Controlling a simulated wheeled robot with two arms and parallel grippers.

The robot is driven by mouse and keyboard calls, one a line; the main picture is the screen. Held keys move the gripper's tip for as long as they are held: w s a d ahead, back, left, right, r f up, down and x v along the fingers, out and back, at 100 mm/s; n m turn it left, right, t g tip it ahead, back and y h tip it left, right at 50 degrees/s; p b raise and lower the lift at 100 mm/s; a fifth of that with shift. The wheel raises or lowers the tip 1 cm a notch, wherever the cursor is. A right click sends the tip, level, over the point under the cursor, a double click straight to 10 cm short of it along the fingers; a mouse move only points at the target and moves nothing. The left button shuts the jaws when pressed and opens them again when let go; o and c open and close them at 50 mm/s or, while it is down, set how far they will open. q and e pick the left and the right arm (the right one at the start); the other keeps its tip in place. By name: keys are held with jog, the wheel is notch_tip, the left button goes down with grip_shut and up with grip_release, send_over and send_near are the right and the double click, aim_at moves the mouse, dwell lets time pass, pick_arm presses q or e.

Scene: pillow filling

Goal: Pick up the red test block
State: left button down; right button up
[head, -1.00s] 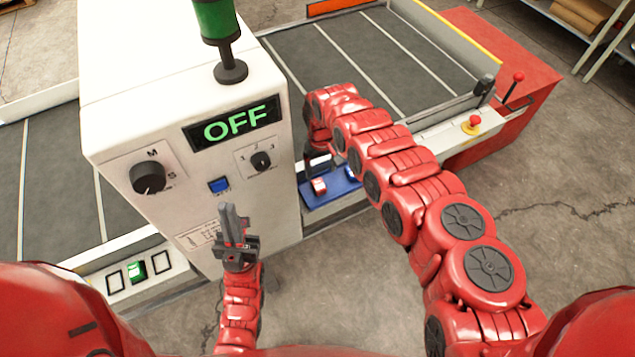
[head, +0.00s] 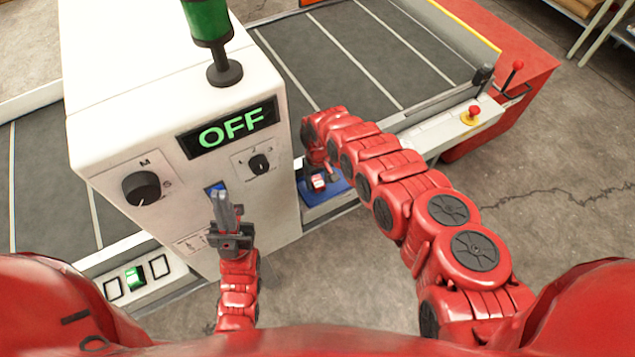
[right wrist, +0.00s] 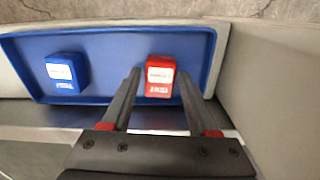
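The red test block (right wrist: 160,72) lies in a shallow blue tray (right wrist: 110,37) and has a white label. It also shows in the head view (head: 318,181). My right gripper (right wrist: 159,74) is open in the right wrist view, its fingers pointing at the tray. The red block appears between the fingertips; I cannot tell whether they touch it. In the head view my right arm partly hides that gripper. My left gripper (head: 221,193) is empty in front of the white cabinet, its fingers together, apart from the tray.
A blue block (right wrist: 66,73) lies at the tray's left in the right wrist view. The white cabinet (head: 225,165) with an OFF display stands close left of the tray. A conveyor (head: 350,60) lies behind. A red-knobbed lever (head: 517,66) and emergency button (head: 473,112) are at right.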

jog(key=shift+w+f, duration=0.15)
jog(key=shift+f, duration=0.05)
jog(key=c, duration=0.5)
grip_shut()
jog(key=shift+a+r, duration=0.1)
jog(key=shift+r, duration=0.05)
